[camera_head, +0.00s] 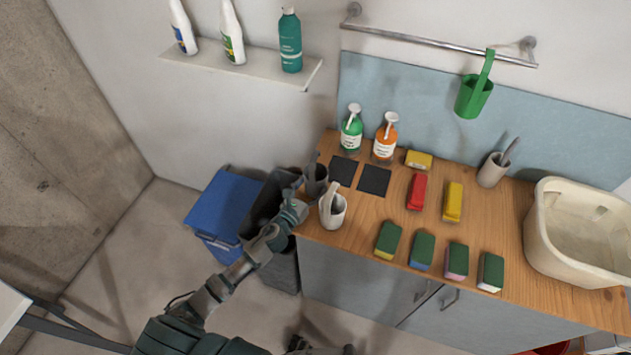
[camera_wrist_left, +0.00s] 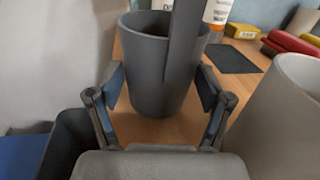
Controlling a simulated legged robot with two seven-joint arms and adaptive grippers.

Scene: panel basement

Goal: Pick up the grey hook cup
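The dark grey hook cup (camera_head: 318,182) stands upright at the left end of the wooden counter, its tall hook strip rising from the rim. In the left wrist view the cup (camera_wrist_left: 150,75) fills the middle, with the strip on my side. My left gripper (camera_head: 301,194) is at the cup. In the wrist view its two fingers (camera_wrist_left: 161,88) are spread, one on each side of the cup, with small gaps visible.
A light beige hook cup (camera_head: 331,212) stands close beside the grey one. Dark square pads (camera_head: 374,181), pump bottles (camera_head: 385,140), sponges (camera_head: 422,250) and a basin (camera_head: 575,250) share the counter (camera_head: 350,235). A green hook cup (camera_head: 474,96) hangs on the rail (camera_head: 430,43).

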